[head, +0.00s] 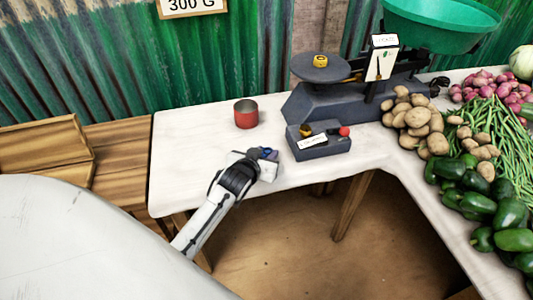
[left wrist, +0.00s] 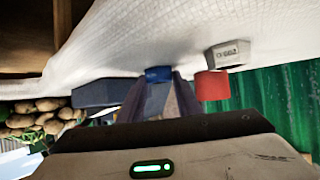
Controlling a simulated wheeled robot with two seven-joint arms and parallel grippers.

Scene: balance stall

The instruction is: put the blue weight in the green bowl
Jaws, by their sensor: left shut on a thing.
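My left gripper (head: 267,155) is over the front of the white table in the head view, shut on the blue weight (head: 271,152). In the left wrist view the blue weight (left wrist: 158,74) sits between the fingertips. I cannot tell whether it touches the table. The green bowl (head: 440,28) is the wide pan on the right side of the scale (head: 335,103), high at the back, well away from the gripper. I cannot see into its bottom. My right gripper is not in view.
A dark plate (head: 320,72) on the scale's left carries a yellow weight. A dark weight block (head: 320,150) holds yellow and red weights. Potatoes (head: 412,112) and peppers (head: 490,200) lie right.

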